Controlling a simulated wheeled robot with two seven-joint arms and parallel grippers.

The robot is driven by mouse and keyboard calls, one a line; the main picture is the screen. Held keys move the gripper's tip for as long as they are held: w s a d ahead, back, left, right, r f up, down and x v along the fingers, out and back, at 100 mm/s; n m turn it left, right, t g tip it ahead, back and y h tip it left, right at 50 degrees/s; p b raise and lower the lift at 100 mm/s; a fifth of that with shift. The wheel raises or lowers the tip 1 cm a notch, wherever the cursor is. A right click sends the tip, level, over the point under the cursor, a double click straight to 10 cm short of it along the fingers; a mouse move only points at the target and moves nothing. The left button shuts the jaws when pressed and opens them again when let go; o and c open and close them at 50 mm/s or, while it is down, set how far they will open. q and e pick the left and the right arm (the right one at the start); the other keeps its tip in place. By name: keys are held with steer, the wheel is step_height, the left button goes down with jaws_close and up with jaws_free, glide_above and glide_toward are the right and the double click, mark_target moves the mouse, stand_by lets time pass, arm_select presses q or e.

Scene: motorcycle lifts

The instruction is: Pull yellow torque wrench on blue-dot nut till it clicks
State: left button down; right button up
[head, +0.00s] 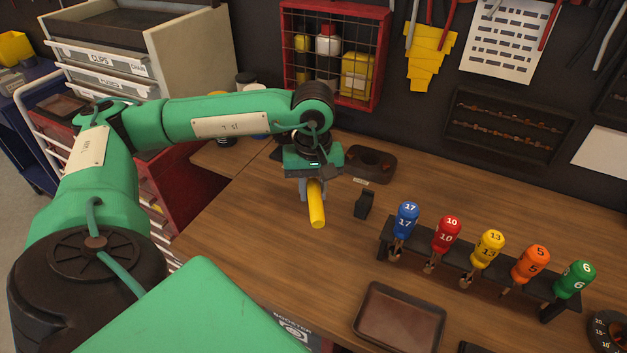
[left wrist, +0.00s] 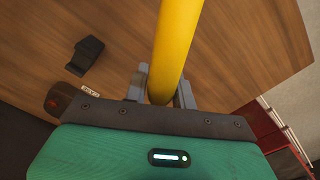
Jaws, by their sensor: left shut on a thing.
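My left gripper (head: 309,188) is shut on a yellow cylindrical handle (head: 317,206), which looks like the yellow torque wrench. The handle is tilted and sticks out of the fingers above the wooden bench. In the left wrist view, the left gripper's grey fingers (left wrist: 160,92) sit on both sides of the yellow handle (left wrist: 175,42), which runs out of the top of the picture. The wrench's head cannot be seen. No nut with a blue dot shows in either view. My right gripper is not in view.
A red wire cabinet (head: 333,50) stands at the back. Bare wood lies left of the black stand.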

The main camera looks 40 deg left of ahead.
arm_select(q)
steer(key=shift+r, duration=0.35)
steer(key=shift+r+p, duration=1.15)
steer(key=shift+r, duration=1.75)
steer(key=shift+w, duration=0.1)
